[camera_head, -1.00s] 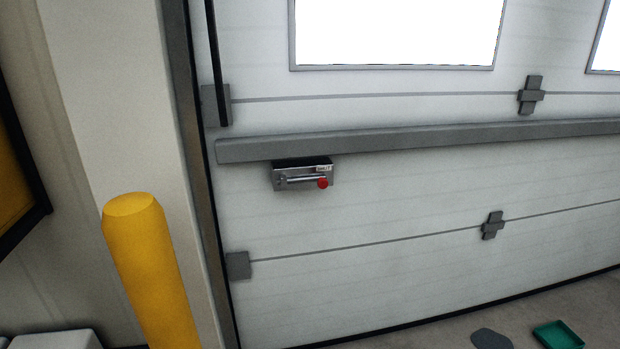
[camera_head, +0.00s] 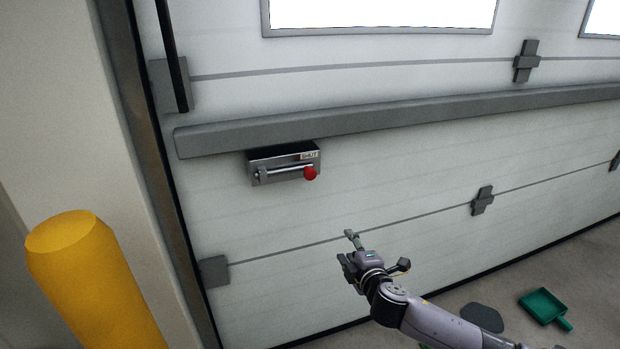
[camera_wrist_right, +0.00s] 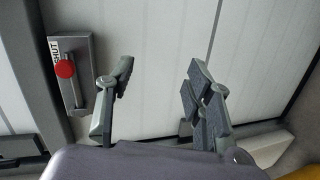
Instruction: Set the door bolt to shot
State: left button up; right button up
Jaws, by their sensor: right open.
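The door bolt (camera_head: 280,173) is a rod on a metal plate, mounted on the white door just below a long grey rail. Its red knob (camera_head: 311,173) sits at the right end of the rod. In the right wrist view the bolt plate (camera_wrist_right: 84,92) and red knob (camera_wrist_right: 65,69) are at the left, outside the fingers. My right gripper (camera_head: 348,250) is open and empty, below and right of the bolt and apart from it; its spread fingers show in the wrist view (camera_wrist_right: 157,84). My left gripper is out of view.
The grey rail (camera_head: 400,112) runs across the door above the bolt. A yellow bollard (camera_head: 95,285) stands at the left by the door frame. A green dustpan (camera_head: 542,304) and a dark patch (camera_head: 482,317) lie on the floor at the right. The door face around the bolt is clear.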

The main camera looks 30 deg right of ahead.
aim_at(310, 176)
jog(key=a+r+n+t, duration=0.1)
jog(key=a+r+t, duration=0.1)
jog(key=r, duration=0.5)
jog(key=a+r+n+t, duration=0.1)
jog(key=a+r+n, duration=0.15)
jog(key=r, duration=0.45)
jog(key=shift+m+y, duration=0.4)
jog(key=shift+m, duration=0.05)
jog(key=p+x, duration=0.2)
jog(key=x, duration=1.5)
jog(key=shift+w+f, duration=0.1)
jog(key=shift+w, duration=0.05)
grip_shut()
jog(key=shift+a, duration=0.15)
